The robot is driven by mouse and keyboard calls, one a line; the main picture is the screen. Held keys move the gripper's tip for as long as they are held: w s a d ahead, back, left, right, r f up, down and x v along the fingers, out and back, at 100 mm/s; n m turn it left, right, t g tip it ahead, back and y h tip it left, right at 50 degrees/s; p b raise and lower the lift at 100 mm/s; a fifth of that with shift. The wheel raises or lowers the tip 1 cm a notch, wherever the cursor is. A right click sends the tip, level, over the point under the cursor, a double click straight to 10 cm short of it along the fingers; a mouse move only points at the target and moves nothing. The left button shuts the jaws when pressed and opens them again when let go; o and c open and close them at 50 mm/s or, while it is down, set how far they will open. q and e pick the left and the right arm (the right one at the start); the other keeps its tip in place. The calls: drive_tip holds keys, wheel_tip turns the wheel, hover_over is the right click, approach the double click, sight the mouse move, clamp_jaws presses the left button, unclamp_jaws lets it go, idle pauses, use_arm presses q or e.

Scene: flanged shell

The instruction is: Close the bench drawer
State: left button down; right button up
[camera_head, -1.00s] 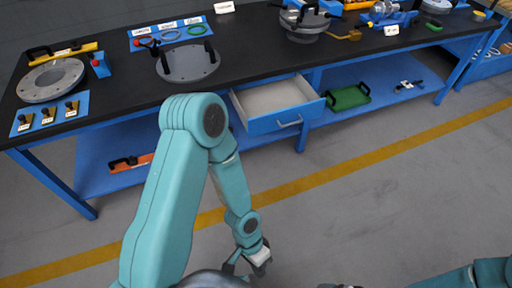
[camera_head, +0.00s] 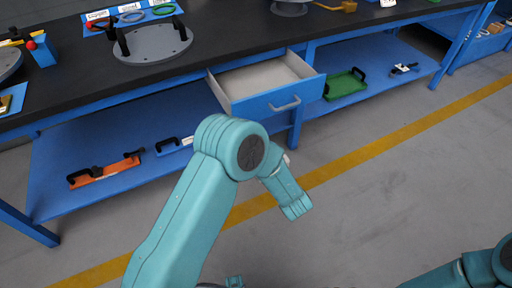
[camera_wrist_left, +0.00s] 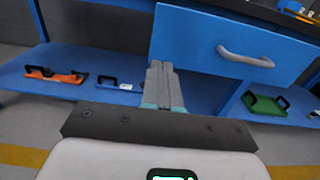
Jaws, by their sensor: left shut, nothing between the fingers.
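The bench drawer (camera_head: 262,80) stands pulled out from under the black bench top, with its pale inside showing. Its blue front has a grey bar handle (camera_head: 285,104). In the left wrist view the drawer front (camera_wrist_left: 205,45) fills the upper right, with the handle (camera_wrist_left: 246,57) right of my fingers. My left gripper (camera_wrist_left: 160,66) is shut and empty. Its fingertips overlap the lower left part of the drawer front in that view; I cannot tell whether they touch it. My right gripper is out of view.
The bench top (camera_head: 90,75) carries a grey flanged disc (camera_head: 152,45) with black handles. The lower shelf (camera_head: 75,150) holds an orange tool (camera_head: 105,172) and a green tray (camera_head: 345,86). The grey floor in front, with a yellow line (camera_head: 370,152), is clear.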

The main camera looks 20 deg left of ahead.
use_arm(q)
drive_tip(key=x, duration=1)
drive_tip(key=shift+b, duration=0.3)
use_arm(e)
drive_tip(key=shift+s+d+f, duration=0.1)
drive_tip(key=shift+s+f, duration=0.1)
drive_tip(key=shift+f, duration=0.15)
use_arm(q)
drive_tip(key=shift+w+a, duration=0.15)
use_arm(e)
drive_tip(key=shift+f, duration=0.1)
